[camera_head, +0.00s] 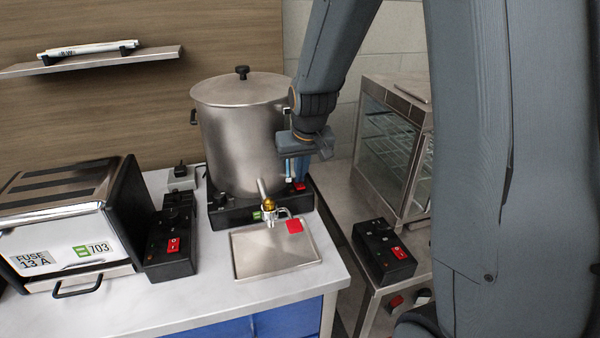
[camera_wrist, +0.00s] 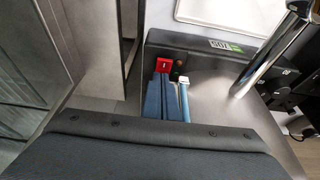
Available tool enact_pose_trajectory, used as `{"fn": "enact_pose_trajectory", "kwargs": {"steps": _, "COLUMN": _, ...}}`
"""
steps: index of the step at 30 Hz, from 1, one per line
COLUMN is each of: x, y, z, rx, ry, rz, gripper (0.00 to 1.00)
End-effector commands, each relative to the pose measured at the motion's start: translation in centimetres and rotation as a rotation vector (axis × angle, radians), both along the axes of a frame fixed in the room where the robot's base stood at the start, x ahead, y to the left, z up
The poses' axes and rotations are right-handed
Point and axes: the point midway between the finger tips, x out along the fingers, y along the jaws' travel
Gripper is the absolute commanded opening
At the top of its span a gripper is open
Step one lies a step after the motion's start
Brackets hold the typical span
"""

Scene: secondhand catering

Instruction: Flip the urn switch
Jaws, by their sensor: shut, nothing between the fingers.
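The steel urn (camera_head: 238,135) stands upright on a black base at the back of the counter. Its red rocker switch (camera_head: 299,186) is at the right end of the base front and also shows in the wrist view (camera_wrist: 163,65). My gripper (camera_head: 296,174) points down beside the urn's right side, just above and behind the switch. In the wrist view its blue fingers (camera_wrist: 168,92) are shut and empty, with their tips close to the switch. I cannot tell whether they touch it. The switch's tilt is too small to read.
A toaster (camera_head: 70,225) and a black switch box (camera_head: 170,245) stand left. A glass cabinet (camera_head: 388,145) and another switch box (camera_head: 383,250) stand right, past a gap.

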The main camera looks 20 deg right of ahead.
Motion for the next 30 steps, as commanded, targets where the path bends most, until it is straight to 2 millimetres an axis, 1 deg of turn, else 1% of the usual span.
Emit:
{"fn": "enact_pose_trajectory", "kwargs": {"steps": 1, "x": -0.7, "y": 0.0, "z": -0.4, "rx": 0.000, "ry": 0.014, "rz": 0.000, "gripper": 0.00}}
{"fn": "enact_pose_trajectory", "kwargs": {"steps": 9, "x": -2.0, "y": 0.0, "z": -0.5, "rx": 0.000, "ry": 0.019, "rz": 0.000, "gripper": 0.00}}
{"fn": "enact_pose_trajectory", "kwargs": {"steps": 20, "x": -2.0, "y": 0.0, "z": -0.4, "rx": 0.000, "ry": 0.018, "rz": 0.000, "gripper": 0.00}}
{"fn": "enact_pose_trajectory", "kwargs": {"steps": 25, "x": -2.0, "y": 0.0, "z": 0.9, "rx": 0.000, "ry": 0.015, "rz": 0.000, "gripper": 0.00}}
{"fn": "enact_pose_trajectory", "kwargs": {"steps": 30, "x": -2.1, "y": 0.0, "z": 3.2, "rx": 0.000, "ry": 0.011, "rz": 0.000, "gripper": 0.00}}
